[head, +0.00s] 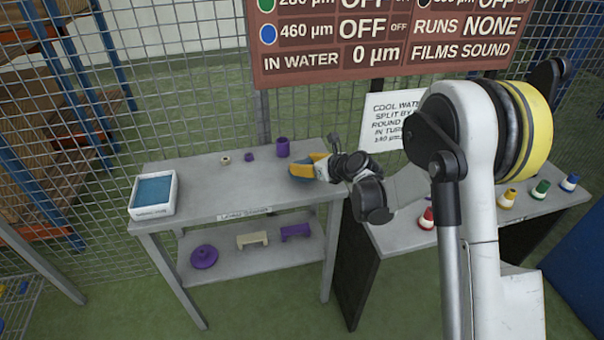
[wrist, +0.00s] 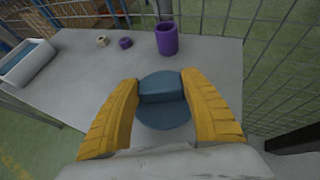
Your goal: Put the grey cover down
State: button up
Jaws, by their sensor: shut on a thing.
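My gripper (head: 309,164) has yellow fingers and is at the right part of the grey table. It is shut on the grey cover, a blue-grey round disc with a block-shaped grip on top. The cover (wrist: 163,113) sits between the two fingers in the wrist view. In the head view only a small bluish part of the cover (head: 300,181) shows, below the fingers. The cover is over or on the table top (head: 215,195); I cannot tell whether it touches.
A purple cylinder (head: 282,147), a small purple ring (head: 249,157) and a cream ring (head: 225,160) stand along the back. A white tray with blue inside (head: 153,209) is at the left end. The middle of the table is clear. A wire fence (head: 200,100) stands behind.

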jog(key=shift+f+b, duration=0.35)
jog(key=shift+f, duration=0.8)
jog(key=shift+f, duration=0.15)
jog(key=o, duration=1.4)
